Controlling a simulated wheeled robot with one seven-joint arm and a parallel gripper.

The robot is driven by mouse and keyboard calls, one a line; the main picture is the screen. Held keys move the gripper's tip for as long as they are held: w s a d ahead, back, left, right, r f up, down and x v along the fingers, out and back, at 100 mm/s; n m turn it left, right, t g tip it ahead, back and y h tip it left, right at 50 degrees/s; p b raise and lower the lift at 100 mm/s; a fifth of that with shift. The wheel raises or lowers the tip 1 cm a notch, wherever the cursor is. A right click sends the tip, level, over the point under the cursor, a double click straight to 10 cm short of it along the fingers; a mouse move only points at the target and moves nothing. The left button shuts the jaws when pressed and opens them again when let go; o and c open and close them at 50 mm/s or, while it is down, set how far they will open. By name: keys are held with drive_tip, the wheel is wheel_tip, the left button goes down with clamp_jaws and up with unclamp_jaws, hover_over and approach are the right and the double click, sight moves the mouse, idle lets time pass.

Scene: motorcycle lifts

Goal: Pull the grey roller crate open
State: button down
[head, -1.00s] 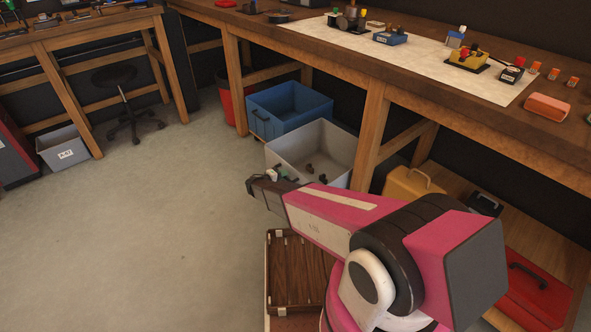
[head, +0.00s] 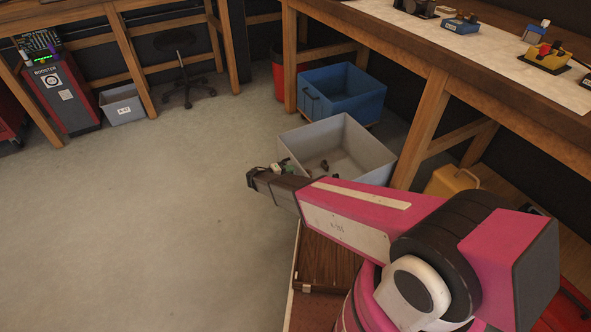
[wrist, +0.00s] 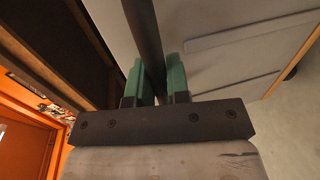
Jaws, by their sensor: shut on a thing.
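The grey roller crate (head: 365,142) stands on the floor in front of the bench, in the middle of the head view. It is open-topped, with a few small dark items inside. My gripper (wrist: 161,82) has green fingers, closed on a dark bar (wrist: 145,35) in the wrist view. The bar runs in front of a grey panel (wrist: 222,55) and looks like the crate's handle. In the head view my wrist is at the crate's near left side, and the grip itself is mostly hidden.
A blue crate (head: 345,92) stands just behind the grey one, with a red bin (head: 286,75) beyond. A bench leg (head: 425,125) is close to the right of the grey crate. A brown wooden crate (head: 325,262) is nearer to me. The floor to the left is clear.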

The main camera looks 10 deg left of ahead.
drive_tip(key=shift+s+a, duration=0.1)
drive_tip(key=shift+a, duration=0.05)
drive_tip(key=c, duration=1.1)
unclamp_jaws()
drive_tip(key=v, duration=1)
drive_tip(key=shift+s+a, duration=0.2)
drive_tip(key=shift+a, duration=0.15)
